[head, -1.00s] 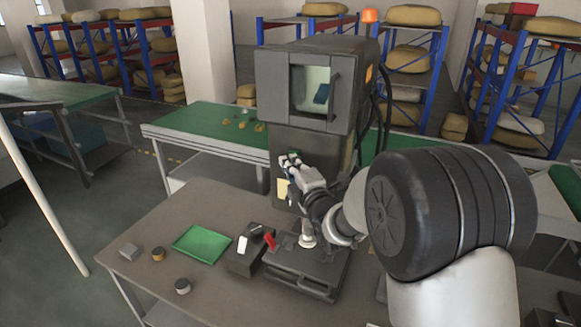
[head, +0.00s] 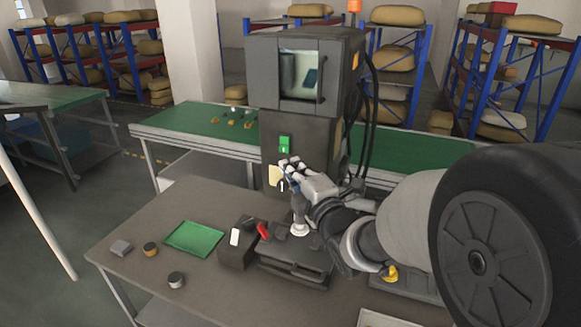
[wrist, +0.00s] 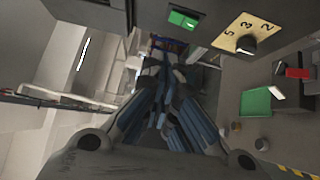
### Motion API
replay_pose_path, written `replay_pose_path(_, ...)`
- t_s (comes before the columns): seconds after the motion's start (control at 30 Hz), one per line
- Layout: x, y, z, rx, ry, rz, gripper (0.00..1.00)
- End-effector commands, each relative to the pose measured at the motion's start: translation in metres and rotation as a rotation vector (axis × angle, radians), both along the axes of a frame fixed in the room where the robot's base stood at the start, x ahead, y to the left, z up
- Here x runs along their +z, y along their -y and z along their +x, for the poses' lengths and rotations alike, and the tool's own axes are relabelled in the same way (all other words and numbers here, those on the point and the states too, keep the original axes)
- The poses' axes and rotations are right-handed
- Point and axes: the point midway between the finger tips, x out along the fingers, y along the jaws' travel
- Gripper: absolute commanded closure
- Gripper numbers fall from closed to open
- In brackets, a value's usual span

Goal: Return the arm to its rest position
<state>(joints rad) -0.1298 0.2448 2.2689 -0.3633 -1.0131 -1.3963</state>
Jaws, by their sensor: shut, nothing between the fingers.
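My gripper (head: 290,172) is shut and empty. In the head view it hangs in front of the dark grey cabinet (head: 304,125), above the work table (head: 215,205). Its fingertips overlap the cabinet's lower front, below the green button (head: 285,143) and beside the pale dial plate (head: 274,176). I cannot tell the exact gap. In the wrist view my blue-grey fingers (wrist: 163,75) point up the picture. The green button (wrist: 183,18) and the numbered dial plate (wrist: 247,33) with its dark knob lie to their right, apart from them. My arm fills the right of the head view.
On the table are a green tray (head: 194,239), a dark box with a red lever (head: 262,231), a dark flat fixture (head: 294,264) under my wrist, and small pieces such as a grey block (head: 121,248) at left. A green-topped bench (head: 190,121) stands behind.

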Motion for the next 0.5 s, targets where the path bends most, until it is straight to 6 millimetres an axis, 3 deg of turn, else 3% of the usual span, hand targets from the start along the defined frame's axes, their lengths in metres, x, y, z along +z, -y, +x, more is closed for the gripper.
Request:
replay_pose_path(0.27,-0.005,0.009,-0.003,-0.027,-0.05,0.025,1.0)
replay_pose_path(0.37,-0.017,0.03,-0.012,-0.097,-0.17,0.096,1.0)
replay_pose_path(0.5,-0.047,0.074,-0.047,-0.272,-0.424,0.283,1.0)
